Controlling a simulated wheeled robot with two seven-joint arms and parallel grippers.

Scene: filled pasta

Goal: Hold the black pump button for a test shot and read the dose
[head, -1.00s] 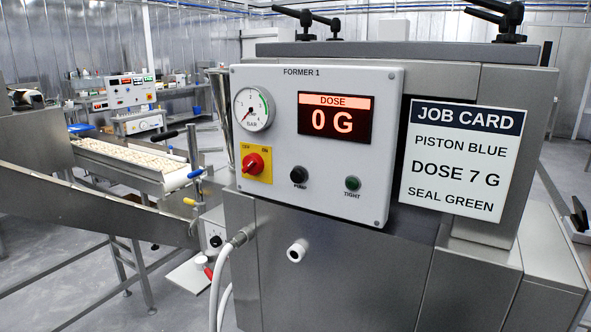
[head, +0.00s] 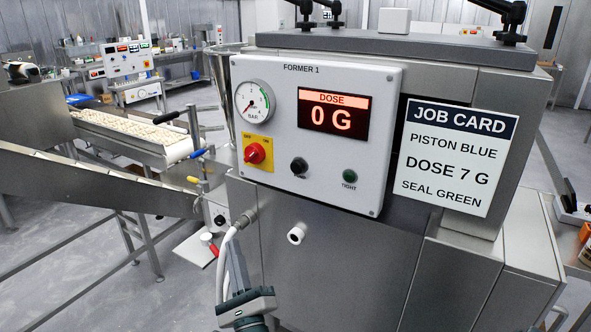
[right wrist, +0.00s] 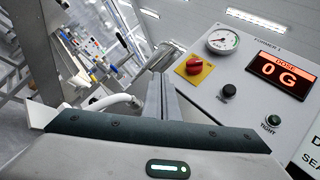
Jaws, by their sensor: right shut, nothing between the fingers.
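The black pump button (head: 299,166) is on the front of the white FORMER 1 panel (head: 385,130), below the dose display (head: 333,114), which reads 0 G. The button also shows in the right wrist view (right wrist: 229,91), with nothing touching it. My right gripper (head: 233,252) is below and left of the panel in the head view, fingers pointing up, shut and empty, apart from the button. Its closed fingers show in the right wrist view (right wrist: 161,80). My left gripper is not in view.
A pressure gauge (head: 254,101), a red knob on a yellow plate (head: 255,153) and a green TIGHT lamp (head: 349,176) share the panel. The job card (head: 455,155) says piston blue, dose 7 G, seal green. A white hose and a conveyor (head: 140,134) are at left.

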